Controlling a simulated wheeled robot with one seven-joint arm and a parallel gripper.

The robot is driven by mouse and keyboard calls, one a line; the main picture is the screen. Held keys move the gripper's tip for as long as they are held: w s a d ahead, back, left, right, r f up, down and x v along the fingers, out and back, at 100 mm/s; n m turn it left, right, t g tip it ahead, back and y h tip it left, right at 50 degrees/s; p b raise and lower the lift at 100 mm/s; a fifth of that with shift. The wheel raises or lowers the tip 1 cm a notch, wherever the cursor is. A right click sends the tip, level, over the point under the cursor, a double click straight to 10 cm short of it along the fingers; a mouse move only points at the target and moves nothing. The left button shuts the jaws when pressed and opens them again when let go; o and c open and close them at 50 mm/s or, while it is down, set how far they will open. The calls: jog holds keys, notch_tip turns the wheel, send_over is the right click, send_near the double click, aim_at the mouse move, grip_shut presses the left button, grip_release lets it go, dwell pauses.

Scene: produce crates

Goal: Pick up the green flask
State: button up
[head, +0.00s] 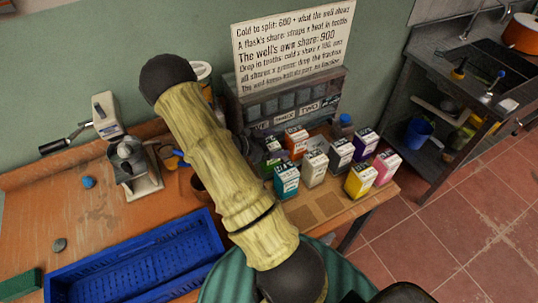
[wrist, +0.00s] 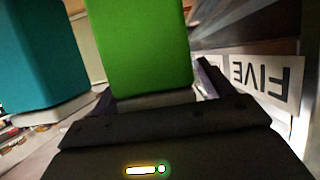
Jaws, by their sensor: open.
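The green flask is a box-shaped carton. In the head view only part of the green flask (head: 271,147) shows beside my arm, among the other cartons. In the wrist view the green flask (wrist: 150,45) stands straight ahead, large and close. In the head view my arm hides most of the gripper.
A teal carton (wrist: 40,60) stands close on the left in the wrist view; it also shows in the head view (head: 287,181). Orange (head: 296,141), white (head: 314,168), yellow (head: 359,180) and pink (head: 384,167) cartons stand nearby. A labelled rack (head: 290,98) is behind. A blue crate (head: 135,262) lies left.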

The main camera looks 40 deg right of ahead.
jog(key=c, duration=1.5)
jog(key=shift+o, duration=0.2)
jog(key=shift+r, duration=0.1)
notch_tip(320, 180, up, 10)
jog(key=shift+f+b, duration=0.1)
jog(key=shift+b, duration=0.6)
